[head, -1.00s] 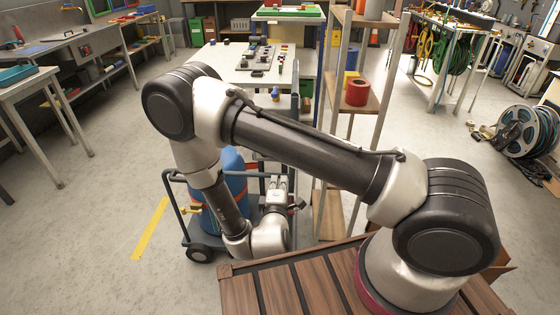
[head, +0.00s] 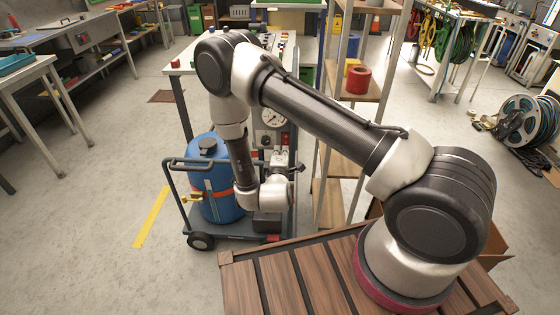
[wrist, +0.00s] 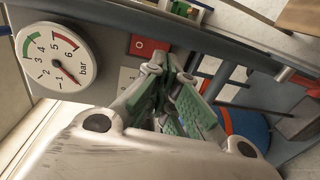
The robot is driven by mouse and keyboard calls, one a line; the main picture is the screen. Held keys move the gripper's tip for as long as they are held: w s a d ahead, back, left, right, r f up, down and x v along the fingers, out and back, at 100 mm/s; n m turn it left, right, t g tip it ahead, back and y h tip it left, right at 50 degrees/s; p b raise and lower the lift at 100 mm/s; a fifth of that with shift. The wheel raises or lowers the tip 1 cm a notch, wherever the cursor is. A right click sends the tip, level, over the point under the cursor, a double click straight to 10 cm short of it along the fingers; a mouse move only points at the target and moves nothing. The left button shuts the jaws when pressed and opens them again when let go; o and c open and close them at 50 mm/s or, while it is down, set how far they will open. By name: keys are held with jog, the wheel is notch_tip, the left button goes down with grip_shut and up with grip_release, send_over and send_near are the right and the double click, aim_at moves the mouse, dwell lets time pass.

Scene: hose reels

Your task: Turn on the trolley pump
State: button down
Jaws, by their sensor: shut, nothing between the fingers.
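The trolley (head: 236,232) stands in front of me, carrying a blue tank (head: 213,178) with an orange strap. The tank also shows at the right of the wrist view (wrist: 248,127). An upright grey panel bears a round pressure gauge (head: 273,118), large in the wrist view (wrist: 58,58), its needle near the lower right of the dial. Beside the gauge are a red square marked 0 (wrist: 149,47) and a pale square marked 1 (wrist: 127,80), partly hidden by my fingers. My gripper (head: 281,158) is shut and empty, its fingertips (wrist: 168,66) close to these squares; contact cannot be told.
A wooden shelf rack (head: 345,140) with a red roll (head: 358,80) stands right of the trolley. A white table (head: 188,66) is behind it. My slatted wooden deck (head: 285,285) is in front.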

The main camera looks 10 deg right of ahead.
aim_at(282, 143)
jog(key=shift+x, duration=1.35)
jog(key=shift+w, duration=0.1)
jog(key=shift+w+d+f, duration=0.15)
jog(key=shift+w, duration=0.1)
jog(key=shift+s, duration=0.1)
jog(key=v, duration=1.2)
